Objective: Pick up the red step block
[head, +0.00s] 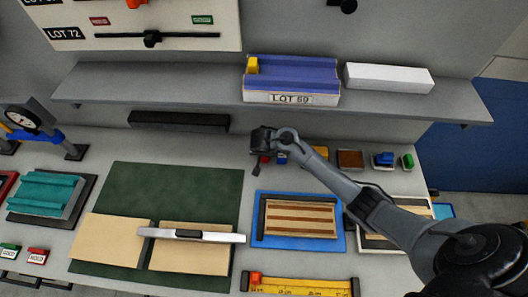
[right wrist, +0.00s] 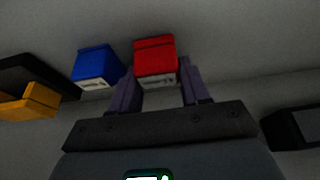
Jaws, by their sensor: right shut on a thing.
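The red step block (right wrist: 156,60) is between the two fingers of my right gripper (right wrist: 160,84) in the right wrist view. The fingers are shut on it, one on each side, and its pale labelled edge faces the camera. In the head view my right gripper (head: 262,152) is at the back of the bench under the shelf. A small red part of the block (head: 265,159) shows beside it; the rest is hidden by the gripper. I cannot tell whether the block touches the bench. My left gripper is not in view.
A blue block (right wrist: 95,66) stands just left of the red one, with a yellow block (right wrist: 32,103) farther left. The shelf (head: 210,97) overhangs the bench behind the gripper. A blue tray (head: 261,241) and a green mat (head: 190,177) lie in front.

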